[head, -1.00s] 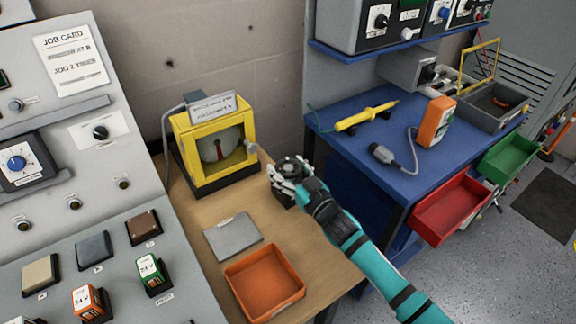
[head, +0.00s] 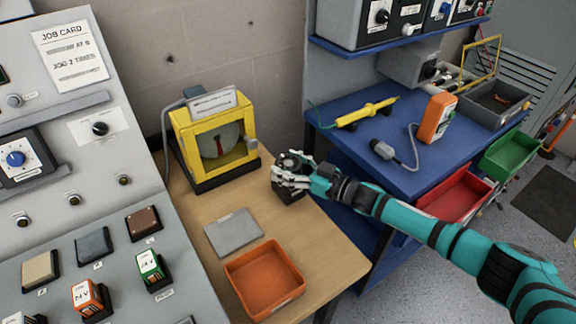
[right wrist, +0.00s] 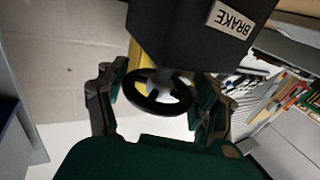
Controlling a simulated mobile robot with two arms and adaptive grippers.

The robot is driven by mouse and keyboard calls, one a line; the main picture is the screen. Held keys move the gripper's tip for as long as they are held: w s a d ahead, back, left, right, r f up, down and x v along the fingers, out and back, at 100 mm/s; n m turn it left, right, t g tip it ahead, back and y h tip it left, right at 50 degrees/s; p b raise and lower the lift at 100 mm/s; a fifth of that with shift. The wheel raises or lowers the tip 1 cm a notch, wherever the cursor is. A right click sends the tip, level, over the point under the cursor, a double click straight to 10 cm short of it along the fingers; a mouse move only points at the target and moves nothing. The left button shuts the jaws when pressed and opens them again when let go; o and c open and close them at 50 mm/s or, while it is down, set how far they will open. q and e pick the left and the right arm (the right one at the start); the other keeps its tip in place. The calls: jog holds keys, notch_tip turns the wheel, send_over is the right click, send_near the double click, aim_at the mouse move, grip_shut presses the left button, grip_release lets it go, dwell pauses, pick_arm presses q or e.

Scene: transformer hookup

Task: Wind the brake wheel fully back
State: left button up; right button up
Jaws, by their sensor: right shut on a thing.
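The brake wheel (head: 291,159) is a small dark handwheel on a black brake box (head: 289,193) at the right part of the wooden bench. My right gripper (head: 296,175) is shut on the wheel, and its fingers partly hide wheel and box in the head view. In the right wrist view the black wheel rim (right wrist: 150,104) with its grey hub sits between the two fingers. The black box there (right wrist: 185,30) carries a white BRAKE label (right wrist: 230,19). My left gripper is not in view.
A yellow-framed gauge (head: 216,146) with a red pointer stands behind left of the brake. A grey plate (head: 233,233) and an orange tray (head: 262,282) lie in front. A blue bench (head: 395,155) with a red bin (head: 455,195) stands to the right.

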jog(key=shift+d, duration=0.1)
jog(key=o, duration=1.2)
jog(key=v, duration=1.2)
